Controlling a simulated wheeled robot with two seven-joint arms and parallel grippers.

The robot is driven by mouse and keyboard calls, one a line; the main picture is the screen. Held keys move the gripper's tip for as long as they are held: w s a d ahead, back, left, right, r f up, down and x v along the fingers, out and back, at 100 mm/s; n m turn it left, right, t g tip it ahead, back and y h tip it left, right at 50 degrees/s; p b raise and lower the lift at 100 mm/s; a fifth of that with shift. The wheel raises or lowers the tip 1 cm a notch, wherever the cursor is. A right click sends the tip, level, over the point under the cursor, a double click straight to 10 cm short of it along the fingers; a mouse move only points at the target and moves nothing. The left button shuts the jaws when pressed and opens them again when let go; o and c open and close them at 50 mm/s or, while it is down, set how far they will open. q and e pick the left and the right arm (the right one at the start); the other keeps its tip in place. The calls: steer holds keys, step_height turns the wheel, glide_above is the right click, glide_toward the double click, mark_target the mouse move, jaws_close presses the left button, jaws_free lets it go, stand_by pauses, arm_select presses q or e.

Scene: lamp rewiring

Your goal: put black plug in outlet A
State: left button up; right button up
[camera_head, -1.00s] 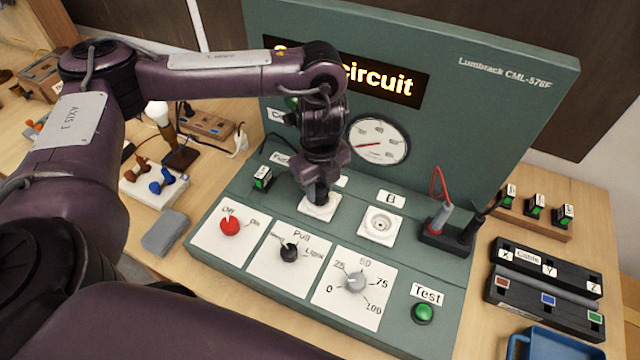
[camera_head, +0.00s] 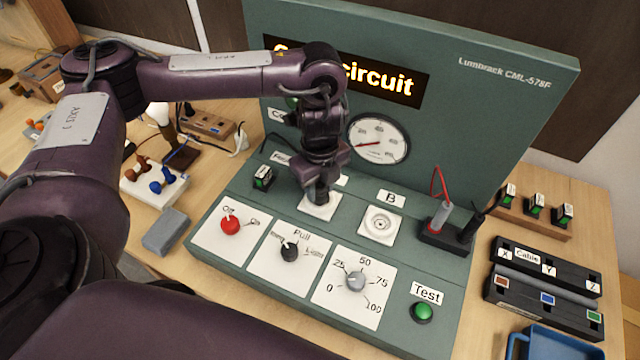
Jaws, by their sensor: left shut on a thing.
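My left gripper (camera_head: 319,188) points straight down over the white outlet plate (camera_head: 327,211) to the left of outlet B (camera_head: 381,224). It is shut on a dark thing that looks like the black plug, mostly hidden by the fingers, at the face of that outlet. I cannot tell how deep the plug sits. The outlet's own label is largely hidden behind the gripper. Outlet B is empty. My right gripper is not in view.
The green test panel carries a red knob (camera_head: 230,225), a black knob (camera_head: 290,251), a grey dial (camera_head: 356,281) and a green button (camera_head: 423,312). Probes (camera_head: 441,217) stand at the right of the panel. A lit lamp bulb (camera_head: 158,112) is at the left.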

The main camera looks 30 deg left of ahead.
mark_target(320, 186)
arm_select(q)
steer(key=shift+f, duration=0.45)
steer(key=o, duration=1.1)
steer(key=shift+c, duration=0.2)
steer(key=shift+r, duration=0.1)
steer(key=shift+r+p, duration=0.5)
steer(key=shift+r, duration=3.3)
